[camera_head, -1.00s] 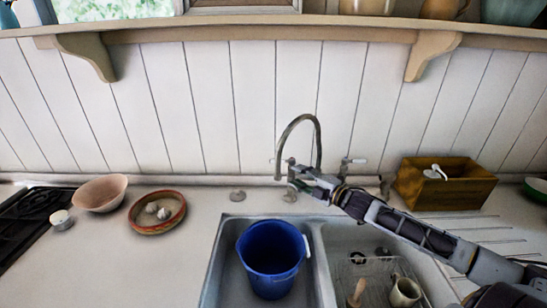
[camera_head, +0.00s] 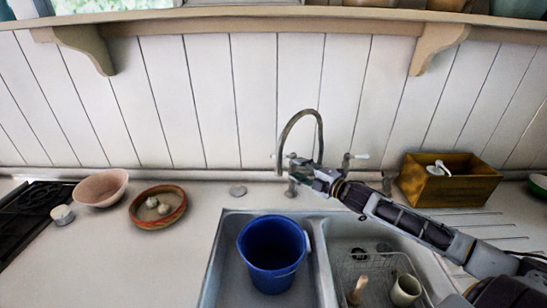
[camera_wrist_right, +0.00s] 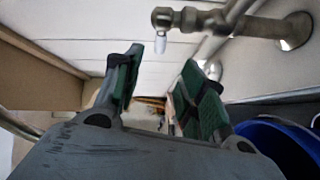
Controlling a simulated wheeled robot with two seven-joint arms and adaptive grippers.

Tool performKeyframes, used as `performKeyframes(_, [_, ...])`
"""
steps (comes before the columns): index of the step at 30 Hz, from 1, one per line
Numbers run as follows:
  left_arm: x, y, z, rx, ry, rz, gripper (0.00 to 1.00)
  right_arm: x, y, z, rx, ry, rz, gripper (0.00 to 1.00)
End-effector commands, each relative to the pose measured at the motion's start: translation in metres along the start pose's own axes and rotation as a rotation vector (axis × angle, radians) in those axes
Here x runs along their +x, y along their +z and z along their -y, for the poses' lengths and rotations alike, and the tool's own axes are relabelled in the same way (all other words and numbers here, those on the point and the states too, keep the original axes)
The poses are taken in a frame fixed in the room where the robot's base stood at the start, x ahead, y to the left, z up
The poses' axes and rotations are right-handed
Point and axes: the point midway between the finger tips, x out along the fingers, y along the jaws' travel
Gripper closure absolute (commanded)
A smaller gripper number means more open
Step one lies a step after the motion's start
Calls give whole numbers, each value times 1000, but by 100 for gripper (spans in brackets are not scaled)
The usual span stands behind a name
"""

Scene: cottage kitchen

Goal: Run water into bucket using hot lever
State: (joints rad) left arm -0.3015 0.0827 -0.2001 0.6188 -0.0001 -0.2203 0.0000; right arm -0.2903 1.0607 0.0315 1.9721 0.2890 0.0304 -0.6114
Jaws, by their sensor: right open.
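The blue bucket (camera_head: 271,262) stands upright in the left sink basin; its rim also shows at the lower right in the right wrist view (camera_wrist_right: 285,145). The curved tap spout (camera_head: 300,117) arches above the sink, its end over the bucket's back side. I see no water running. My right gripper (camera_head: 297,170) is at the tap's left side, where the hot lever is mostly hidden behind it. In the right wrist view its fingers (camera_wrist_right: 160,85) are apart and empty, and a metal lever with a white tip (camera_wrist_right: 161,42) lies beyond them. My left gripper is out of view.
The other tap lever (camera_head: 354,157) is right of the spout. The right basin holds a wire rack with a mug (camera_head: 405,290) and a wooden-handled tool (camera_head: 357,291). A wooden box (camera_head: 449,184) stands right, a red-rimmed dish (camera_head: 157,220) left.

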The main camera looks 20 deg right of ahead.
Motion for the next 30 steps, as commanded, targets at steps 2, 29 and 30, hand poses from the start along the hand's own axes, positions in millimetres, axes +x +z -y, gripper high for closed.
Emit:
performKeyframes(2, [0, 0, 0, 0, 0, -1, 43, 3, 0, -1, 0, 2, 0, 59])
performKeyframes(29, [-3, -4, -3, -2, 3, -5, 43, 38, 1, -1, -1, 1, 1, 59])
performKeyframes(30, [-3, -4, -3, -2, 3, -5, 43, 40, 0, -1, -1, 2, 1, 59])
